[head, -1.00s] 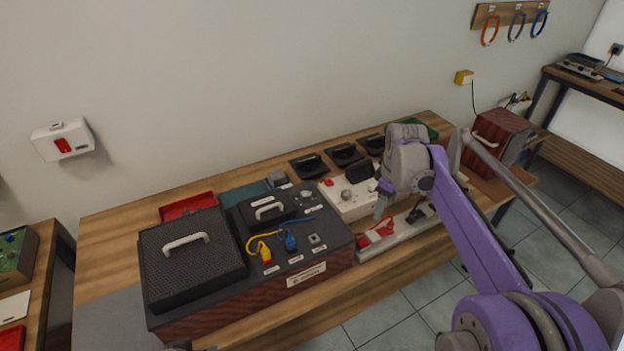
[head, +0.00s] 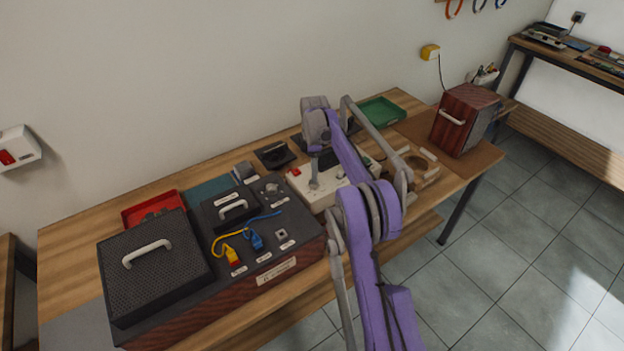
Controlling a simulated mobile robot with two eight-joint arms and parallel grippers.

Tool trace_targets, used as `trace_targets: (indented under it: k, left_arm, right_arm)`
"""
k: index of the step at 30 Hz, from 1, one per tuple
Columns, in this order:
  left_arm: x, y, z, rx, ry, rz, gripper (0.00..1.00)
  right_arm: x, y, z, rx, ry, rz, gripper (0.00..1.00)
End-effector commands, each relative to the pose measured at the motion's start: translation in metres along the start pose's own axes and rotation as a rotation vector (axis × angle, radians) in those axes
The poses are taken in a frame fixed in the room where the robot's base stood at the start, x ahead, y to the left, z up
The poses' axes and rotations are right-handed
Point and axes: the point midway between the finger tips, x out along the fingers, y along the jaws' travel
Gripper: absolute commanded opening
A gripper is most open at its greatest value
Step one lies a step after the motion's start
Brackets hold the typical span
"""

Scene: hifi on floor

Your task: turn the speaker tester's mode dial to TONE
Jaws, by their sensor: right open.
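The speaker tester appears to be the low white box (head: 303,190) in the middle of the table, with a red switch (head: 296,172) at its left end. Its mode dial is hidden or too small to make out behind my gripper, and its labels cannot be read. My right arm covers the box's right side. My left gripper is out of view.
Left of the white box stands a dark wood-sided unit (head: 300,262) with yellow and blue plugs, a knob and a speaker grille. A red tray (head: 135,213), black trays and a green tray (head: 382,111) lie behind. A wooden speaker (head: 466,118) stands at the right end.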

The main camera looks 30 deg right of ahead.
Motion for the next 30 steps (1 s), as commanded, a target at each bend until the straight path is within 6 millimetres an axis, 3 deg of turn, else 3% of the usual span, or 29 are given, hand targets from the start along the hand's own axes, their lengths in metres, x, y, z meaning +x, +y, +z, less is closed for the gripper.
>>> trace_targets:
  k: [3,9,21,30]
  left_arm:
    - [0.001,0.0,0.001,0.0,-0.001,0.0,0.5]
    - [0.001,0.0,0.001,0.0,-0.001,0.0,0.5]
    - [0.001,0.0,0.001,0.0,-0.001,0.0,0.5]
    - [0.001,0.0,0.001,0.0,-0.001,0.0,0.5]
  right_arm:
    - [0.023,0.0,0.0,0.0,0.0,0.0,0.69]
    - [0.046,0.0,-0.001,0.001,0.0,0.001,0.69]
    - [0.053,0.0,0.0,0.001,0.0,0.001,0.68]
    - [0.053,0.0,0.0,0.001,0.0,0.001,0.14]
